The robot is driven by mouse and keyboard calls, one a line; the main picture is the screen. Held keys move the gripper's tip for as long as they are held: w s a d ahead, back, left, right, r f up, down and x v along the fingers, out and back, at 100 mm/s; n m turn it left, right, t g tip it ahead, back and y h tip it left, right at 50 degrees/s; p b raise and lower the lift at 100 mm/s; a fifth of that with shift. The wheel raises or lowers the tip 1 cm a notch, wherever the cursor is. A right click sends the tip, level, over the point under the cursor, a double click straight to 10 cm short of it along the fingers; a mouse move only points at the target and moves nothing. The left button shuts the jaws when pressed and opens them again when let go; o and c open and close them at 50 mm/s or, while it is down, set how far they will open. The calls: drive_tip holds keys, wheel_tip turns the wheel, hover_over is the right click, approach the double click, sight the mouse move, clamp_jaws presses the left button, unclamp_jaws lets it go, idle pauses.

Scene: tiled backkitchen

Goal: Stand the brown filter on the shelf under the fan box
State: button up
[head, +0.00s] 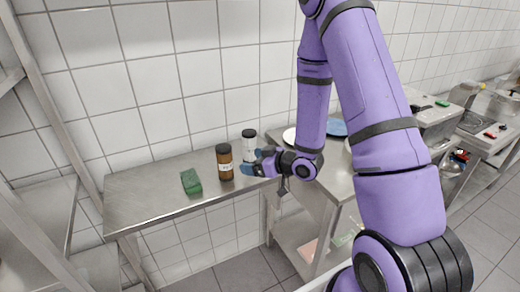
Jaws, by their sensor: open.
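A brown jar (225,163) with a black lid and a pale label stands upright on a steel table (142,198). It is the only brown thing I can make out, and I cannot tell whether it is the brown filter. My gripper (250,162) is open, just right of the brown jar, with its blue fingertips pointing left. I see nothing held between the fingers. I cannot tell whether a fingertip touches the jar. No fan box can be made out in this view.
A white jar (249,146) with a black lid stands close behind my gripper, its base partly covered. A green block (191,181) lies left of the brown jar. The table's left end is clear. A second steel table (340,185) with dishes stands at right, partly behind my arm.

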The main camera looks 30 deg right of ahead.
drive_tip(key=s+d+r+m+g+h, duration=0.1)
drive_tip(key=s+d+r+m+h, duration=0.2)
drive_tip(key=r, duration=0.7)
drive_tip(key=s+d+r+g+h, duration=0.2)
drive_tip(key=r+h, duration=0.4)
drive_tip(key=r, duration=0.4)
drive_tip(key=s+a+r+m+g, duration=0.2)
drive_tip(key=s+r, duration=0.3)
drive_tip(key=s, duration=0.6)
drive_tip(key=s+a+r+m+g, duration=0.1)
drive_tip(key=s+r, duration=0.4)
drive_tip(key=s, duration=0.7)
drive_tip(key=shift+a+m+g+y, duration=0.4)
drive_tip(key=shift+a+g, duration=0.1)
drive_tip(key=shift+a, duration=0.25)
